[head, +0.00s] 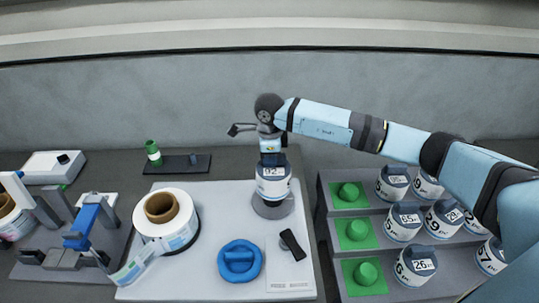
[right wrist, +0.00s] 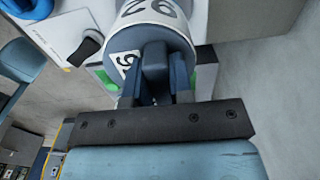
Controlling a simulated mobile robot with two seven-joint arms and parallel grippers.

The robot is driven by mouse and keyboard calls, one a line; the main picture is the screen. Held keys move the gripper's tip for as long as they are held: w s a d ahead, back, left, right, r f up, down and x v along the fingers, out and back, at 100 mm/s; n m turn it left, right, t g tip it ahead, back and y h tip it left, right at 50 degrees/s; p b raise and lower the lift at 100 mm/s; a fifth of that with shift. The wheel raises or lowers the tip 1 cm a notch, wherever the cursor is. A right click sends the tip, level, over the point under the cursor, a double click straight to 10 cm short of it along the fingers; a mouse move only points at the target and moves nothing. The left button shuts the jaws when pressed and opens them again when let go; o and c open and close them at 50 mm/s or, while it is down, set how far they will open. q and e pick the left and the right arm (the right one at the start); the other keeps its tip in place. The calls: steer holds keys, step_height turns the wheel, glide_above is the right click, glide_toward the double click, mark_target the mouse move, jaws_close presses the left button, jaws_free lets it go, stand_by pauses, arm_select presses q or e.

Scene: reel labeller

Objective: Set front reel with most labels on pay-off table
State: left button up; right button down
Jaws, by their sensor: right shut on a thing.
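My right gripper (head: 271,158) is shut on the top grip of a blue-and-white numbered reel (head: 272,184). The number looks like 92. In the right wrist view the same reel (right wrist: 155,22) sits upright between the two fingers (right wrist: 157,90). It is over a round grey pay-off table (head: 272,208) on the white board; I cannot tell whether it touches. Several similar reels with number tags stand on the stepped rack at the right, such as the one marked 26 (head: 415,266) at the front. My left gripper is not in view.
A large white label roll (head: 181,207) with a brown core stands left on the white board (head: 212,210). A blue round knob piece (head: 239,268) and a black switch (head: 292,244) are at its front. Green pads with pegs (head: 365,272) line the rack's left side.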

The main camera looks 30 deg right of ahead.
mark_target(270, 172)
step_height(270, 172, down, 4)
steer(key=shift+r+b, duration=0.1)
steer(key=shift+b, duration=0.7)
steer(key=shift+f, duration=0.45)
steer(key=shift+b, duration=0.4)
stand_by(0.6)
steer(key=shift+f+b, duration=0.65)
steer(key=shift+b, duration=0.05)
